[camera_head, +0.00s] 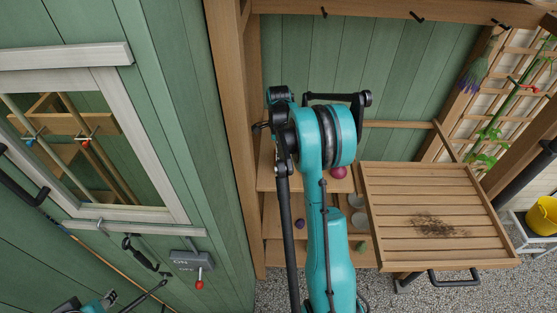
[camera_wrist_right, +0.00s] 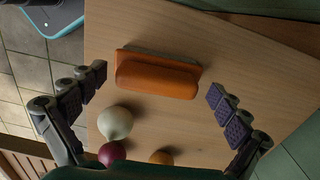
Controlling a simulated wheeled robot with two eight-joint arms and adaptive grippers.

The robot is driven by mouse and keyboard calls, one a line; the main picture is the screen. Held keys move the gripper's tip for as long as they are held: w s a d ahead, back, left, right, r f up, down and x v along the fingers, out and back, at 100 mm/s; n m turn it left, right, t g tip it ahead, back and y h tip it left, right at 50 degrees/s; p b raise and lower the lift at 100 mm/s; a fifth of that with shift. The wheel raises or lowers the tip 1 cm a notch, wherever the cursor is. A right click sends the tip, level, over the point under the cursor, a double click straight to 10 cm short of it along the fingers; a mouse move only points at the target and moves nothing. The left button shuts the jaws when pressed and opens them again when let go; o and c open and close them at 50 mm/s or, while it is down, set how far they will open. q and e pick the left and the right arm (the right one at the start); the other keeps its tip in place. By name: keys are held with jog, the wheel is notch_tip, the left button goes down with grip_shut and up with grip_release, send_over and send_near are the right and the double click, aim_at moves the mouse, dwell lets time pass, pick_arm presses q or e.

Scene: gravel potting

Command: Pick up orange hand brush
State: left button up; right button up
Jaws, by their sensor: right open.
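The orange hand brush (camera_wrist_right: 157,76) lies on a light wooden shelf board (camera_wrist_right: 225,50) in the right wrist view. Its long side runs across the picture. My right gripper (camera_wrist_right: 158,82) is open, with one dark padded finger to the left of the brush and one to the right. Neither finger appears to touch it, and nothing is held. In the head view my right arm reaches up to the shelves and hides its gripper and the brush. Part of my left arm shows at the lower left edge; whether its gripper is open is unclear.
In the wrist view a pale round object (camera_wrist_right: 115,123), a maroon ball (camera_wrist_right: 111,153) and a small orange ball (camera_wrist_right: 161,157) sit below the brush. In the head view a slatted wooden table (camera_head: 400,183) with dark soil (camera_head: 438,225) stands right of my arm.

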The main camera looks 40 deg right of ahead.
jog(key=shift+s+r, duration=0.1)
jog(key=shift+s, duration=0.15)
jog(key=shift+w, duration=0.15)
jog(key=c, duration=1.3)
jog(key=shift+o, duration=0.2)
